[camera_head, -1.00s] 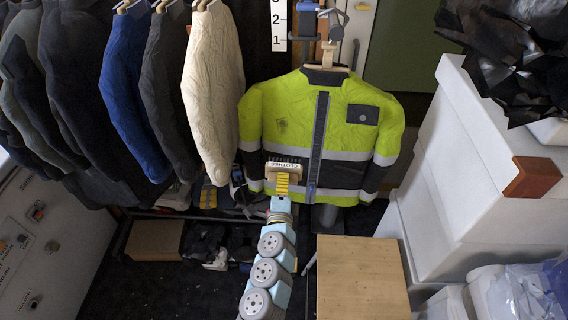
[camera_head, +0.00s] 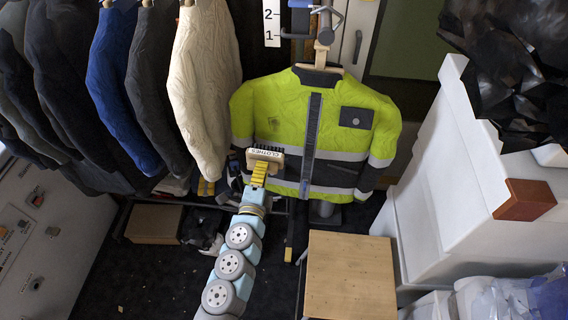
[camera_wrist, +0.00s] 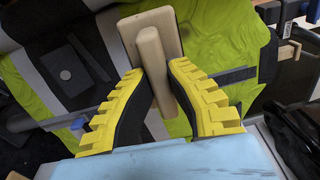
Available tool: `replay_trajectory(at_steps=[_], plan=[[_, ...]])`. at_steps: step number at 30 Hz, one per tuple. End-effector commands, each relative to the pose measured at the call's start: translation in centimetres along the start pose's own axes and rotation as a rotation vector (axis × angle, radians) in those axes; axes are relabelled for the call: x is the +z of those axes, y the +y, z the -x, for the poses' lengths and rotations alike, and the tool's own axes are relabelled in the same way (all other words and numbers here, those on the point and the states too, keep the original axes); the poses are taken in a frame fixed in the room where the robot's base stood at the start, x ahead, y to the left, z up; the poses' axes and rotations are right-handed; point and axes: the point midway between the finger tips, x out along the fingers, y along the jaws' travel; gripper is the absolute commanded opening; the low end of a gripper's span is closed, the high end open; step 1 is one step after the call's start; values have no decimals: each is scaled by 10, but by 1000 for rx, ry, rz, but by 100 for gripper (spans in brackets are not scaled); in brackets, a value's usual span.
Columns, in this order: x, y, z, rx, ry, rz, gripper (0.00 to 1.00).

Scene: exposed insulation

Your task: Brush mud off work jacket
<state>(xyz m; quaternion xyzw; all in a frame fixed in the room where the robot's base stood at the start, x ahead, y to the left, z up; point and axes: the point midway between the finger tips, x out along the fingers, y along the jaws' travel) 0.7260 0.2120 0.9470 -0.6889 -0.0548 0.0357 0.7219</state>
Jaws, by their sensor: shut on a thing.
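The work jacket (camera_head: 337,110) is hi-vis yellow with grey bands and dark lower panels, and hangs on a wooden hanger. A dark smudge (camera_head: 275,121), like mud, shows on its chest at the picture's left. The brush is in front of the jacket's lower left part, below the smudge; I cannot tell if the bristles touch the cloth. In the wrist view, my yellow-ridged fingers (camera_wrist: 160,85) grip the brush (camera_wrist: 151,50), with the jacket (camera_wrist: 225,42) behind it.
White (camera_head: 205,85), grey and blue jackets hang close on the left. Large white boxes (camera_head: 450,180) and black plastic sheeting (camera_head: 510,75) stand on the right. A wooden stool or small table (camera_head: 350,275) stands below the jacket. A cardboard box (camera_head: 153,223) sits at lower left.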

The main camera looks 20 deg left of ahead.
Motion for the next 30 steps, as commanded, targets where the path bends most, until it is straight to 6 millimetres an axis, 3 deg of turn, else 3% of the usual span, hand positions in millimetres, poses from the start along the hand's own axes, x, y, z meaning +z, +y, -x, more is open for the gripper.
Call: replay_trajectory(at_steps=[5,21,30], plan=[[7,-1,0,0,-5,0,0],[6,1,-45,0,-7,-1,0],[6,2,-56,1,-6,0,0]])
